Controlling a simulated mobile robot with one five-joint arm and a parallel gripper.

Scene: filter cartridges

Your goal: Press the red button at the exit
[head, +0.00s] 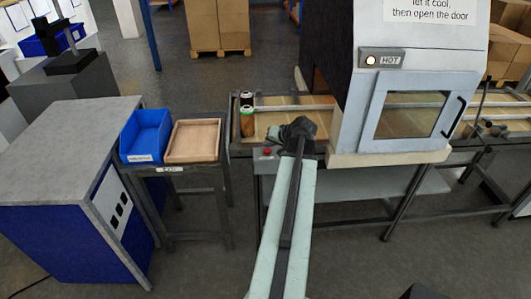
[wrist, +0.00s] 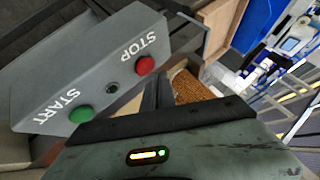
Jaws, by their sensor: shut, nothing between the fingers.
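The red button (wrist: 145,65), marked STOP, sits on a grey control box (wrist: 120,40) in the wrist view. A green button (wrist: 80,114) marked START is on the same face, with a small dark round fitting between them. In the head view the red button (head: 267,152) shows small on the box at the conveyor's left end. My gripper (head: 298,124) is at that end, right of the button and apart from it in the picture. In the wrist view my gripper (wrist: 158,92) is shut and empty, beside the box; its tips are partly hard to make out.
Two cartridges, one dark (head: 246,98) and one orange-brown (head: 247,122), stand at the conveyor's left end, close to my gripper. A blue bin (head: 144,136) and wooden tray (head: 193,141) stand left on a small table.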

